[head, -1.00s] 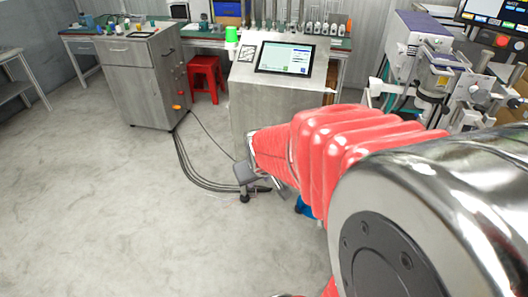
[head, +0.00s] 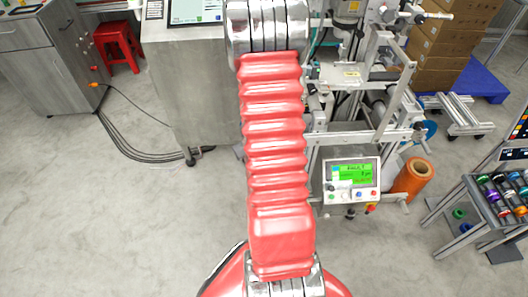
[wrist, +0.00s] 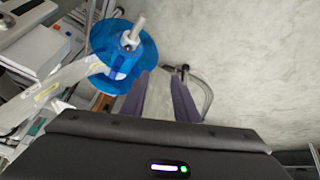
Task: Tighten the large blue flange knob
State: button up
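In the wrist view, a round translucent blue flange (wrist: 113,60) with a pale shaft and knob at its centre (wrist: 131,38) is at the upper left. My gripper (wrist: 162,92) shows below and right of it, with two purple-grey fingers apart and bare floor between them. The left finger overlaps the picture near the flange's lower edge; I cannot tell whether they touch. In the head view, a blue disc (head: 427,131) shows partly behind the machine frame at the right. My gripper is not visible in the head view.
A machine with a metal frame (head: 397,100) and a green-screen control box (head: 351,181) stands right of my arm. An orange roll (head: 411,180) stands beside it. A rack of coloured rollers (head: 497,200) is at the far right.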

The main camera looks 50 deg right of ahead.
jog(key=s+d+f+t+h, duration=0.2)
jog(key=s+d+f+t, duration=0.1)
jog(key=f, duration=0.3)
jog(key=s+d+f+t+h, duration=0.2)
jog(key=s+d+f+t, duration=0.1)
jog(key=f, duration=0.3)
jog(key=shift+s+d+f+m, duration=0.25)
jog(key=shift+d+f+m, duration=0.15)
jog(key=shift+d, duration=0.2)
jog(key=x, duration=1.4)
jog(key=shift+s+d+r, duration=0.1)
jog(key=shift+d+r, duration=0.05)
jog(key=shift+c, duration=0.4)
grip_shut()
